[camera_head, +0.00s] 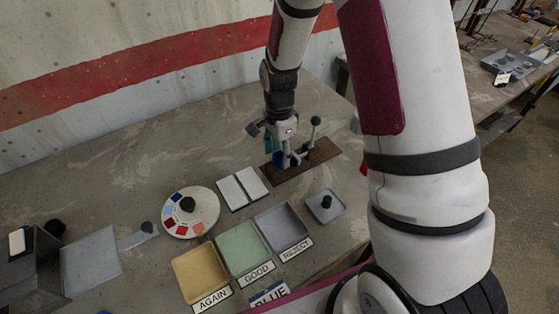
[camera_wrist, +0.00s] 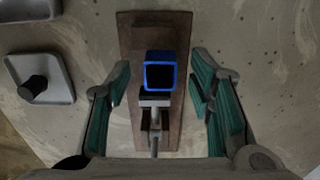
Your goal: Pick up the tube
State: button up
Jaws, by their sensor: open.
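A blue square tube (camera_wrist: 160,74) with a dark hollow end stands near the middle of the wrist view, seen end-on. It is at a grey clamp-like fixture (camera_wrist: 155,117) on a brown wooden board (camera_wrist: 130,45). In the head view a small part of the blue tube (camera_head: 279,159) shows under my gripper (camera_head: 283,146), which partly hides it. My gripper also shows in the wrist view (camera_wrist: 160,88). Its teal-padded fingers are open, one on each side of the tube, with a gap on both sides. I cannot tell the height of the fingertips against the tube.
A ball-topped lever (camera_head: 315,122) rises at the fixture's right. A grey square dish with a dark knob (camera_head: 334,213), white tiles (camera_head: 232,193), a round colour palette (camera_head: 178,224) and AGAIN (camera_head: 184,287), GOOD (camera_head: 227,266) and REJECT (camera_head: 291,241) trays lie nearby. The back left tabletop is clear.

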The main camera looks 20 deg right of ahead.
jog(key=shift+f, duration=0.2)
jog(key=c, duration=0.9)
jog(key=shift+r, duration=0.1)
jog(key=shift+c, duration=0.2)
